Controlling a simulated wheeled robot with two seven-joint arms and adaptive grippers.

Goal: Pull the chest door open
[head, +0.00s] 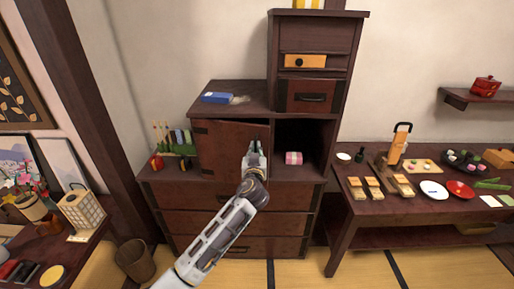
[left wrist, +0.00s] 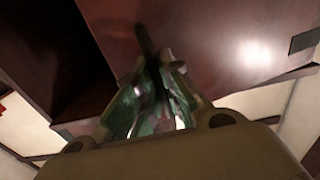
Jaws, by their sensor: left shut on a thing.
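The chest (head: 235,195) is dark reddish-brown wood and stands against the wall in the head view. Its door (head: 222,145) is a brown panel with dark metal fittings on its left side. Beside the door's right edge, a dark compartment shows, with a pink and white roll inside. My left gripper (head: 255,155) is at the right part of the door, hiding the handle in the head view. In the left wrist view, its fingers (left wrist: 148,75) are shut on a dark bar handle (left wrist: 145,40) on the door's face (left wrist: 215,40). How far the door stands out is hard to tell.
Drawers (head: 235,222) lie below the door. A low table (head: 400,208) with food and dishes is at the right. A wastebasket (head: 135,260) stands on the floor at left.

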